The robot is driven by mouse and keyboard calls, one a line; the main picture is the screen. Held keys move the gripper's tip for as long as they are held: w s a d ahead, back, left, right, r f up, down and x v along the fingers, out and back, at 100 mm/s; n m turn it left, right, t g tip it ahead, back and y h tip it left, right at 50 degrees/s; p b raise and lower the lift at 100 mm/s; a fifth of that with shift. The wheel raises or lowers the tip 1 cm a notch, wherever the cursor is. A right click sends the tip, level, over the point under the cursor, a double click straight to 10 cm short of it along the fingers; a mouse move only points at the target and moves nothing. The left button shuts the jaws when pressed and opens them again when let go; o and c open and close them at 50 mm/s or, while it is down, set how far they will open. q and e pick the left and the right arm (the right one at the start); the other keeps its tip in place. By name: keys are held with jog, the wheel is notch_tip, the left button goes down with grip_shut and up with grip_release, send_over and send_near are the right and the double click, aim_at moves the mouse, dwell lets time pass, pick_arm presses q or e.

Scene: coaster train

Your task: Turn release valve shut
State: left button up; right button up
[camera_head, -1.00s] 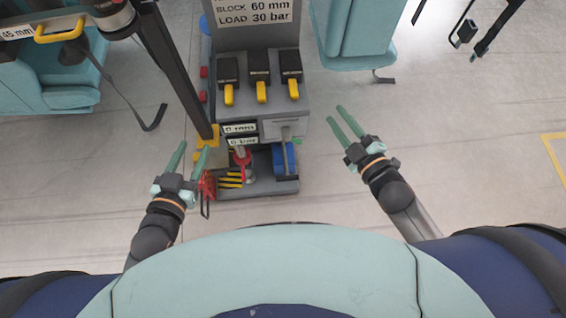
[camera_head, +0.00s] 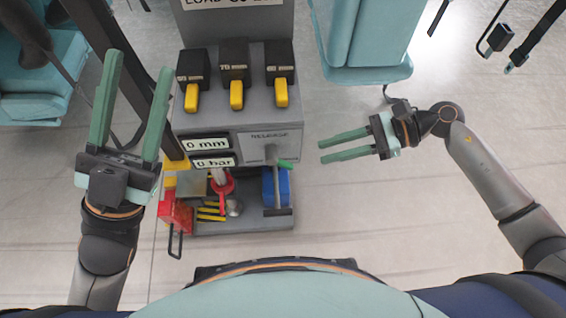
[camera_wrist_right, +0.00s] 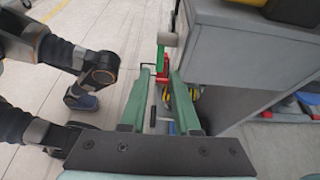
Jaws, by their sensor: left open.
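The release valve shows in the head view as a small lever with a green end (camera_head: 285,163) on the front panel marked RELEASE (camera_head: 270,138), at the right of the grey console. My left gripper (camera_head: 138,62) is open and empty, raised at the left of the console. The valve's exact angle is hard to tell.
The console has several yellow-handled levers (camera_head: 236,94) and displays reading 0 mm (camera_head: 206,143) and 0 bar (camera_head: 214,161). A dark post stands at left. Floor at right is clear.

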aim_at(284, 162)
jog(key=b+x, duration=0.1)
jog(key=x, duration=1)
jog(key=shift+r, duration=0.15)
jog(key=shift+c, duration=0.3)
grip_shut()
